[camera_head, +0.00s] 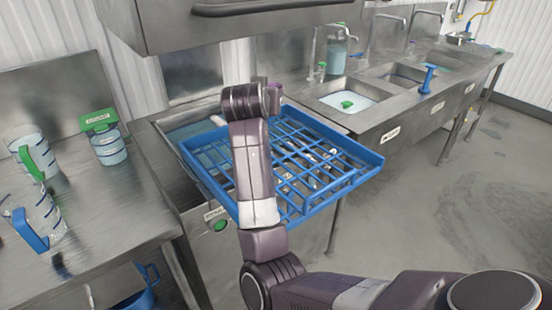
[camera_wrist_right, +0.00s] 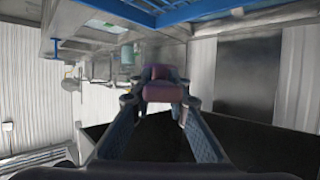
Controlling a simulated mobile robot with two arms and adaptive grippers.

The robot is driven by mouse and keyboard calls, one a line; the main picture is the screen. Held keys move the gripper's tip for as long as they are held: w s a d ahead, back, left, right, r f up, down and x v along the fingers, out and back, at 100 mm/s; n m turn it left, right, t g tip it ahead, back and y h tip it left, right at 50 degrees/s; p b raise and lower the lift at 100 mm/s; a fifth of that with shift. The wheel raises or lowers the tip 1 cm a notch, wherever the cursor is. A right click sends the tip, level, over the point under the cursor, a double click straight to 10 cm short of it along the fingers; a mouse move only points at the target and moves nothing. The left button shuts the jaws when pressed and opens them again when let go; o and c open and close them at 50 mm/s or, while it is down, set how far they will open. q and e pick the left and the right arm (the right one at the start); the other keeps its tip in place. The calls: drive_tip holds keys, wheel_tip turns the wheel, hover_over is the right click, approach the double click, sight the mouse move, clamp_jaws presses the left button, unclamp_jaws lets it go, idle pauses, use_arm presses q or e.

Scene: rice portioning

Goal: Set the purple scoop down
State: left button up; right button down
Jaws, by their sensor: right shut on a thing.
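In the right wrist view, my right gripper (camera_wrist_right: 162,108) is shut on the purple scoop (camera_wrist_right: 162,84). Only a blocky purple part of the scoop shows between and beyond the fingertips; its bowl cannot be made out. In the head view, my right arm reaches up across the blue rack, and its wrist hides my right gripper and most or all of the scoop. My left gripper is in neither view.
The blue rack (camera_head: 362,171) sits over the metal washing station below a raised hood (camera_head: 230,28). Measuring jugs with green (camera_head: 36,158) and blue (camera_head: 33,232) handles stand on the left steel table (camera_head: 110,215). Sinks (camera_head: 345,100) line the right counter.

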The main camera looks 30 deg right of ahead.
wheel_tip(320, 180, down, 20)
drive_tip(key=shift+r+p, duration=0.2)
drive_tip(key=shift+p, duration=0.5)
drive_tip(key=c, duration=1.8)
unclamp_jaws()
drive_tip(key=shift+c, duration=0.2)
drive_tip(key=shift+s, duration=0.1)
